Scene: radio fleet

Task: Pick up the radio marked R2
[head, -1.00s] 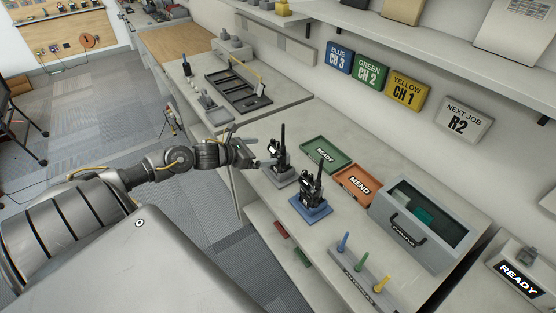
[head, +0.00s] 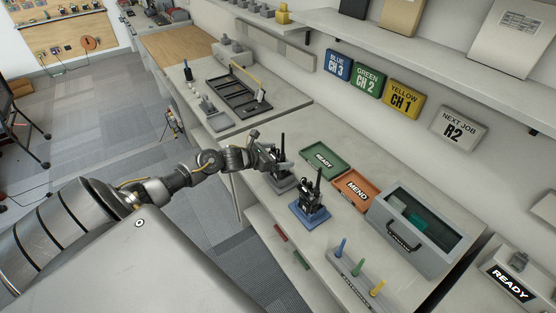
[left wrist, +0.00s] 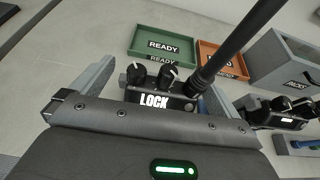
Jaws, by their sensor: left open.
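A black radio with an upright antenna (head: 281,158) stands on a grey stand (head: 284,184) on the bench. My left gripper (head: 272,154) is at this radio, open, and partly covers it. In the left wrist view the radio's top (left wrist: 155,98), with two knobs and the word LOCK, lies between the spread fingers of the left gripper (left wrist: 160,80). A second black radio (head: 312,196) stands on a blue stand (head: 309,213) to the right; it also shows in the left wrist view (left wrist: 285,112). I cannot read an R2 mark on either radio. My right gripper is out of view.
A green READY tray (head: 326,157) and an orange MEND tray (head: 357,188) lie behind the radios. A grey box (head: 420,228) and a rack of coloured pegs (head: 355,281) stand to the right. A wall sign reads NEXT JOB R2 (head: 456,128).

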